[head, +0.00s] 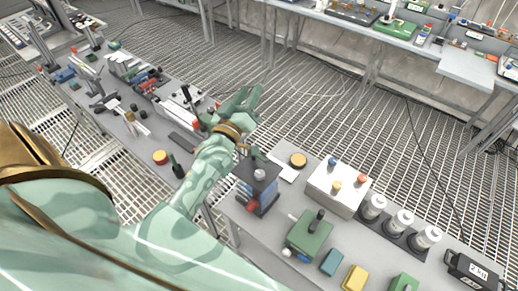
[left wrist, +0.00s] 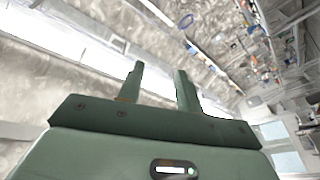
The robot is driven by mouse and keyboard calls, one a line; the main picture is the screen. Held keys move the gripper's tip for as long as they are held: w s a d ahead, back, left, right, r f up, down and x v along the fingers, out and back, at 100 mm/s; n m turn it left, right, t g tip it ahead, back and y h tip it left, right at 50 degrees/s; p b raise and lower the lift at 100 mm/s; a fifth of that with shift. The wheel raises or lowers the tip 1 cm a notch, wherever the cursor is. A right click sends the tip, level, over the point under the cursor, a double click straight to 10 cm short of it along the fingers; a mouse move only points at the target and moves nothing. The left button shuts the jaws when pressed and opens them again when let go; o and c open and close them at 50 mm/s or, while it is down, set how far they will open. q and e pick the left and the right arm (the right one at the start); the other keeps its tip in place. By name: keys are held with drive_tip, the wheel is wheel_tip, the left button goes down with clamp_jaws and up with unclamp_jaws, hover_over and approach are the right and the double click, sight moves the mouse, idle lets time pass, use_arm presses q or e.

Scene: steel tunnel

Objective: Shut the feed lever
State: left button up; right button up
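My left gripper (head: 245,100) is in the middle of the head view, held above the gap between the two benches, its fingers apart and empty. The left wrist view shows the two green fingers (left wrist: 159,72) spread with nothing between them. I cannot tell for sure which part is the feed lever. A green box with a black-knobbed lever (head: 318,217) stands on the right bench. A dark blue-grey unit with a grey knob (head: 259,174) stands nearer my left forearm. Another black-handled lever (head: 188,95) rises on the left bench. My right gripper is not in view.
A white box with coloured buttons (head: 337,188) and several white-topped cylinders (head: 399,222) stand on the right bench. Blue and yellow blocks (head: 355,278) lie at its front. A black case (head: 474,270) is at the right. The grated floor behind is open.

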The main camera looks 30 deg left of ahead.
use_arm(q)
drive_tip(key=s+a+r+n+g+y, duration=0.2)
drive_tip(key=a+r+n+g+y, duration=0.15)
drive_tip(key=a+n+y, duration=0.45)
drive_tip(key=s+a+r+n+g+y, duration=0.15)
drive_tip(key=a+r+n+y, duration=0.25)
drive_tip(key=a+n+y, duration=0.45)
drive_tip(key=s+a+f+n+g+h+p, duration=0.1)
drive_tip(key=s+a+f+n+g, duration=0.15)
drive_tip(key=n+g, duration=0.5)
drive_tip(key=s+a+f+n+g+h+p, duration=0.15)
drive_tip(key=s+a+n+g, duration=0.25)
drive_tip(key=n+g, duration=0.4)
drive_tip(key=n+t+h+b, duration=0.2)
drive_tip(key=n+h+b, duration=0.2)
drive_tip(key=n+h, duration=1.35)
hover_over(261, 157)
drive_tip(key=s+a, duration=0.2)
drive_tip(key=a, duration=0.3)
wheel_tip(261, 157, down, 16)
drive_tip(key=m+h, duration=0.5)
drive_tip(key=b+x, duration=0.3)
drive_tip(key=x, duration=0.7)
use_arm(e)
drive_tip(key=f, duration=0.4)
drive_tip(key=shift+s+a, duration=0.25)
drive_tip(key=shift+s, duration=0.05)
